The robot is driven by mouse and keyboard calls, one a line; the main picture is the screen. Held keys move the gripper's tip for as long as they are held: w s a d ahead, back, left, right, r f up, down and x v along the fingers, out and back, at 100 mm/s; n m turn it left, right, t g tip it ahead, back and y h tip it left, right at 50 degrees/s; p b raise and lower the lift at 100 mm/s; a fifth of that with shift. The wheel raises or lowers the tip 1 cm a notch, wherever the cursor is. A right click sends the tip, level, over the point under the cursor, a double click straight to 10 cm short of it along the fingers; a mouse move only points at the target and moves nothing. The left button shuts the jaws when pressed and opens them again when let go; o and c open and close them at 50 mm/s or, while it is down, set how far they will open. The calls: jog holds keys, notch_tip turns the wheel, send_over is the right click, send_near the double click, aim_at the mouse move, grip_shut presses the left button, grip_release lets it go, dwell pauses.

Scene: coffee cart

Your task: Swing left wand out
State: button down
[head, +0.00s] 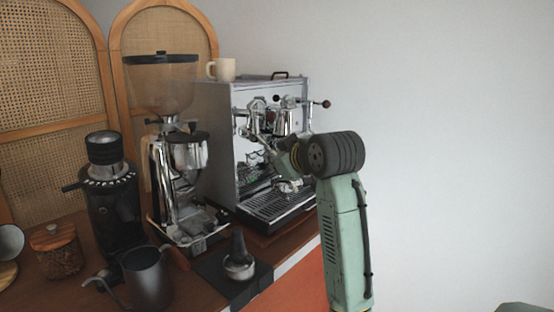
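The chrome espresso machine (222,140) stands on the cart, its front turned to the right. Chrome fittings and thin pipes show at the left of its front (244,130); the left wand is too small and cluttered there to pick out clearly. My green and black arm reaches in from the lower right, its wrist in front of the machine. My gripper (262,163) is at the machine's front, above the drip tray (275,207). It is small and partly hidden by my wrist, so I cannot tell whether its fingers are open or touching the wand.
A chrome grinder (160,180) stands close left of the machine, with a black grinder (112,215) farther left. A tamper (239,263) on a dark mat, a dark pitcher (147,280) and a wooden-lidded jar (57,252) stand in front. A cup (226,69) sits on the machine.

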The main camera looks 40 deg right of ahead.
jog(key=c, duration=1.7)
grip_release()
jog(key=shift+o, duration=0.2)
jog(key=shift+s+r, duration=0.1)
jog(key=v, duration=1.2)
